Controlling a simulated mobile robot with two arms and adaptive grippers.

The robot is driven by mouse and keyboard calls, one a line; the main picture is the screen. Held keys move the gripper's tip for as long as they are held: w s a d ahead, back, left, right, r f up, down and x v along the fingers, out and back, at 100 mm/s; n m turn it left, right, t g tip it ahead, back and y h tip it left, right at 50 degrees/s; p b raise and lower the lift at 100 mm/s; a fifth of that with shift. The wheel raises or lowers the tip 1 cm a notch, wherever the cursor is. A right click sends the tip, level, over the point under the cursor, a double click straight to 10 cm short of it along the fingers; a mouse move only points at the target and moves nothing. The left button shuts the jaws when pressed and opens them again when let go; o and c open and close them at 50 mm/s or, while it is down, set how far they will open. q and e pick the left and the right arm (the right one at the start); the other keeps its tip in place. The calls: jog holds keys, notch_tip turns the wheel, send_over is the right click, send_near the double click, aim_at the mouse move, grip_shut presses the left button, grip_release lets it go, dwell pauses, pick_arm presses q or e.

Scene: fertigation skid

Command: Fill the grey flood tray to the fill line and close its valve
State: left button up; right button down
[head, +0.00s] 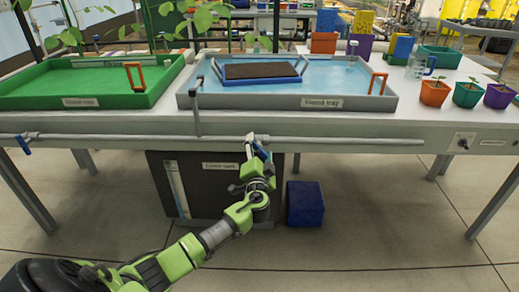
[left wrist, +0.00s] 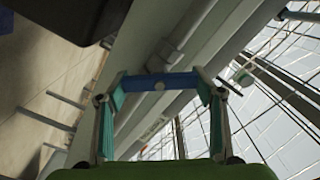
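The grey flood tray (head: 240,102) stands on the bench at centre right with blue water (head: 330,87) in it. A black-topped blue inner tray (head: 262,71) sits in the water. I cannot make out a fill line. A blue valve handle (head: 259,149) is on the pipe below the tray's front. My left gripper (head: 257,161) is at this handle. In the left wrist view the handle (left wrist: 160,84) spans crosswise between the two fingertips, which appear to touch its ends. The fingers partly hide the valve in the head view. My right gripper is not in view.
A green tray (head: 50,103) stands left of the grey one. A grey pipe (head: 340,141) runs along the bench front, with another blue-handled valve (head: 23,144) at far left. Below are a dark tank (head: 215,190) and a blue box (head: 305,204). Potted seedlings (head: 466,95) stand at right.

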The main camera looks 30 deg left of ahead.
pick_arm(q)
jog(key=shift+m, duration=0.3)
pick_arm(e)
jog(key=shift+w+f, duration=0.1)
pick_arm(q)
jog(key=shift+m, duration=0.7)
jog(key=shift+m+p, duration=0.3)
jog(key=shift+m, duration=0.4)
jog(key=shift+f+m+p, duration=0.15)
jog(key=shift+m+p, duration=0.35)
jog(key=shift+m, duration=1.6)
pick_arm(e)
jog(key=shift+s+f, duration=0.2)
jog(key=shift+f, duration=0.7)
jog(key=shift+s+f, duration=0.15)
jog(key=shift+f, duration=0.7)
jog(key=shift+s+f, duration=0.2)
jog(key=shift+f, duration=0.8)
pick_arm(q)
jog(key=o, duration=1.1)
jog(key=v, duration=1.2)
